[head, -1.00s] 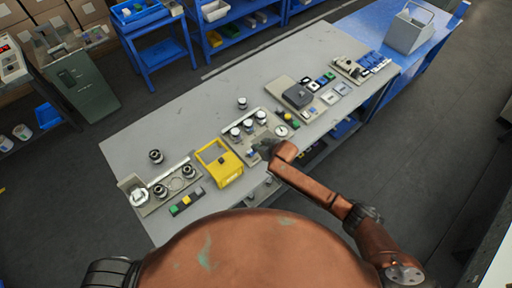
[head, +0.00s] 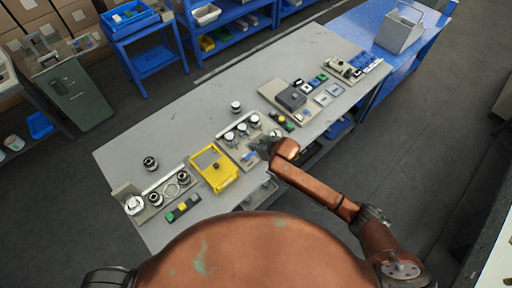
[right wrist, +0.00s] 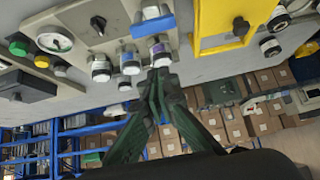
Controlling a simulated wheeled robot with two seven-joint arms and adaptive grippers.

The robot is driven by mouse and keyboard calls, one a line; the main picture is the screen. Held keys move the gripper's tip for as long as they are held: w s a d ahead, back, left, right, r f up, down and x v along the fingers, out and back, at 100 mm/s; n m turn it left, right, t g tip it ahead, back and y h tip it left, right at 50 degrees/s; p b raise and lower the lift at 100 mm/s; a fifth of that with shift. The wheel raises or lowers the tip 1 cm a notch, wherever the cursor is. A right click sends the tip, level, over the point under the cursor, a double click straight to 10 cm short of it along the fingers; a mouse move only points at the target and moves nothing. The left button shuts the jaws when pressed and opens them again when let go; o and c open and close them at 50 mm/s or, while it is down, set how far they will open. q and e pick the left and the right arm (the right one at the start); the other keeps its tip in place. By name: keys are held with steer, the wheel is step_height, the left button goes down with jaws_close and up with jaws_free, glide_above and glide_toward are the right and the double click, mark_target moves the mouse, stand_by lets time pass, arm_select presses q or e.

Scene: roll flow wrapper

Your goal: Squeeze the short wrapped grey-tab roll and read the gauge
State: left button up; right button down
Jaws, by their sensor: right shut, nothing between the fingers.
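In the right wrist view, rolls stand at a roll (right wrist: 101,68), a second roll (right wrist: 130,62) and a third roll (right wrist: 160,53). I cannot tell which has the grey tab. A round white gauge dial (right wrist: 53,39) is on the same board; its reading is too small to tell. My right gripper (head: 264,146) is over the station's front right part. Its fingertips (right wrist: 160,76) are together and empty, close to the third roll in the picture. My left gripper is out of view.
Another loose roll (head: 236,106) stands behind the station. A board with a dark grey box (head: 291,98) is at the right.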

steer(key=shift+v, duration=1.2)
steer(key=shift+f, duration=0.1)
